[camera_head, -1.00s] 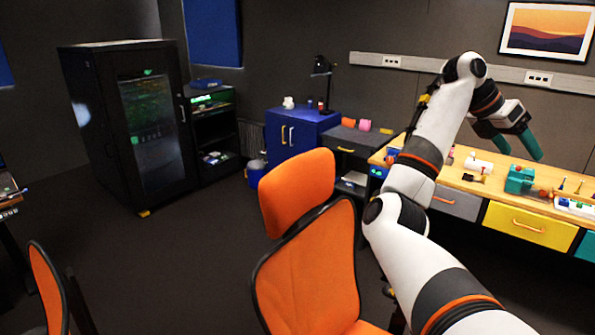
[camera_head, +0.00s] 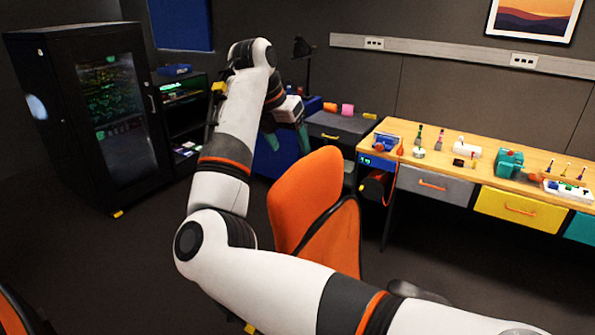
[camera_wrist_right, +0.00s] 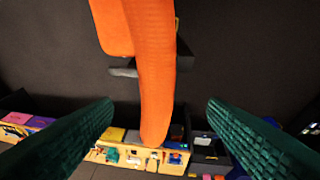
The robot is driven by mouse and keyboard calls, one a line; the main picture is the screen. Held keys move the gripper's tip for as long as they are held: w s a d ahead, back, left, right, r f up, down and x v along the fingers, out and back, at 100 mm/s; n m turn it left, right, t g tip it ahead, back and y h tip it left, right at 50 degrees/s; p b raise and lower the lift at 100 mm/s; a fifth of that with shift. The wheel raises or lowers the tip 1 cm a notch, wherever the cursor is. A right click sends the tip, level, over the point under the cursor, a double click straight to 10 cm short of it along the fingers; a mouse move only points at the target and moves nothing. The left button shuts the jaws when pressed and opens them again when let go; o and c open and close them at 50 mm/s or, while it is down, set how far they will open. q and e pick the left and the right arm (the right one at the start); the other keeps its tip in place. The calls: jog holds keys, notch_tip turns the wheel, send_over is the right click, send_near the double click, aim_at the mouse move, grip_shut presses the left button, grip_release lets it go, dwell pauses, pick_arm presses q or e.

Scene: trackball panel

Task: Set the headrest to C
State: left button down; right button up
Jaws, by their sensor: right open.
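The orange headrest (camera_head: 305,190) is at the top of the orange chair, above its black-rimmed backrest (camera_head: 338,245). No letter marks show on it. My right gripper (camera_head: 286,142) is just beyond the top of the headrest in the head view, its teal fingers spread and pointing down. In the right wrist view the headrest (camera_wrist_right: 153,75) appears as a long orange panel between the two open fingers, apart from both. A dark bracket (camera_wrist_right: 125,69) shows behind it. My left gripper is not in view.
A wooden workbench (camera_head: 470,175) with small tools stands at right. A black glass-door cabinet (camera_head: 100,120) stands at left. My right arm crosses in front of the lower backrest. Open floor lies left of the chair. Part of another orange chair (camera_head: 12,318) shows at bottom left.

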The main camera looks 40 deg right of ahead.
aim_at(303, 166)
jog(key=d+f, duration=0.1)
jog(key=s+f+p, duration=0.1)
jog(key=d+f+p, duration=0.1)
jog(key=shift+s+d+f, duration=0.25)
jog(key=shift+d+f, duration=0.05)
jog(key=shift+f, duration=0.1)
jog(key=p+x, duration=0.2)
jog(key=x, duration=0.1)
jog(key=w+x, duration=0.1)
jog(key=x, duration=0.1)
jog(key=shift+a+f+p, duration=0.1)
jog(key=shift+f+p, duration=0.2)
jog(key=shift+p, duration=0.1)
jog(key=shift+s+d+f, duration=0.25)
jog(key=shift+f, duration=0.15)
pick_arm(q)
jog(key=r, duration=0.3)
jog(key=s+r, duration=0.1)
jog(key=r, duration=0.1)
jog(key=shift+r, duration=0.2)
pick_arm(e)
jog(key=shift+f, duration=0.1)
jog(key=shift+w, duration=0.1)
